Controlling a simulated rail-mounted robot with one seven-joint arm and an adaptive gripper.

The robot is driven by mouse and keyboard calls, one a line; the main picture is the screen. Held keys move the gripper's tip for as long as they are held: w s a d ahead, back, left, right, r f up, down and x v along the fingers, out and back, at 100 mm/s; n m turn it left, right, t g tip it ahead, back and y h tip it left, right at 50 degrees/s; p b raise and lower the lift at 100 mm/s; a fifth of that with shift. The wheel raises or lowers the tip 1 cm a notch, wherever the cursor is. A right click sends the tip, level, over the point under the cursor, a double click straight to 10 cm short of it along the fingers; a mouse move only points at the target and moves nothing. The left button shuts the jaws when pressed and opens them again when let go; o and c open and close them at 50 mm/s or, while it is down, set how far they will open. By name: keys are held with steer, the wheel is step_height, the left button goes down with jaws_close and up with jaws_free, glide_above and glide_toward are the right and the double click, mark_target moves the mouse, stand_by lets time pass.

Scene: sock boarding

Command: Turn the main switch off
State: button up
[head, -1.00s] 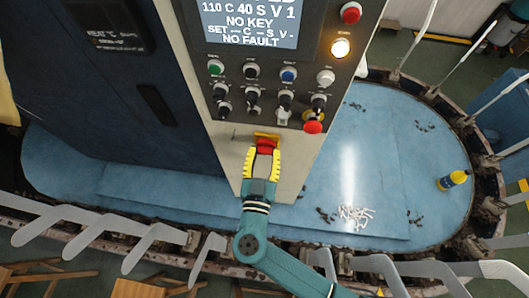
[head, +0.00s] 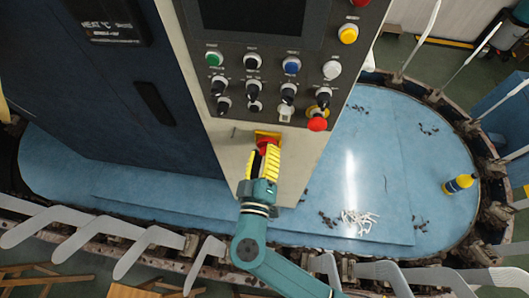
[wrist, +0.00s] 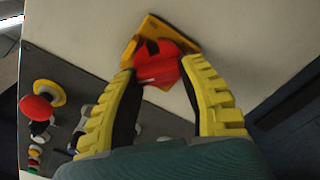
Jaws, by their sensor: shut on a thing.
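The main switch is a red rotary knob (head: 268,142) on a yellow plate (head: 262,133), low on the beige front of the control cabinet. My gripper (head: 264,152) is at it, with its yellow ridged fingers closed around the red knob. In the wrist view the red knob (wrist: 158,66) sits between the two fingertips, and its yellow plate (wrist: 184,30) shows tilted behind it. The fingers hide part of the knob. The screen (head: 254,14) at the top of the panel is dark.
Above the switch, the dark panel carries several buttons and black selector knobs, and a red mushroom button (head: 317,124) at its lower right. Metal sock boards (head: 150,245) line the near edge.

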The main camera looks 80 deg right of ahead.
steer(key=n+p, duration=0.1)
steer(key=n, duration=0.3)
steer(key=shift+n, duration=0.3)
steer(key=shift+w+f+n+p, duration=0.15)
steer(key=shift+n+p, duration=0.4)
steer(key=shift+n, duration=1.35)
steer(key=o, duration=1.2)
steer(key=s+a, duration=0.1)
steer(key=a, duration=1.1)
steer(key=shift+s, duration=0.1)
